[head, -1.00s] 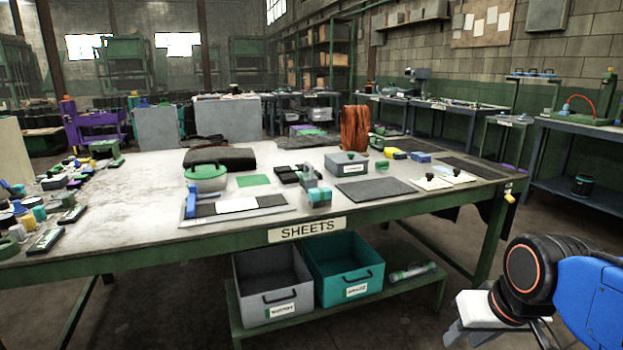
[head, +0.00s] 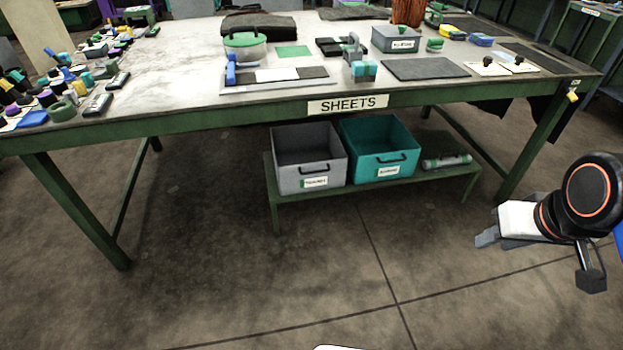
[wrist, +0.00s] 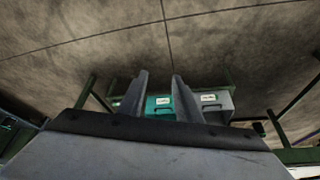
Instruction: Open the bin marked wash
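A grey bin (head: 308,178) and a teal bin (head: 380,168) stand side by side on the low shelf under the table. Both look open-topped, with a dark handle and a white label on the front. The labels are too small to read, so I cannot tell which is marked wash. My gripper (head: 486,240) is out over the floor at the right, apart from the bins. In the wrist view my gripper's two fingers (wrist: 160,78) are spread with nothing between them. The teal bin (wrist: 158,101) shows beyond them, partly hidden, with the grey bin (wrist: 217,104) to its right.
The green-framed table (head: 200,124) carries a SHEETS sign (head: 347,104). A small grey labelled box (head: 395,40) and a green-lidded tub (head: 246,52) stand on top. A clear tube (head: 447,161) lies right of the bins on the shelf (head: 430,182). The floor in front is clear.

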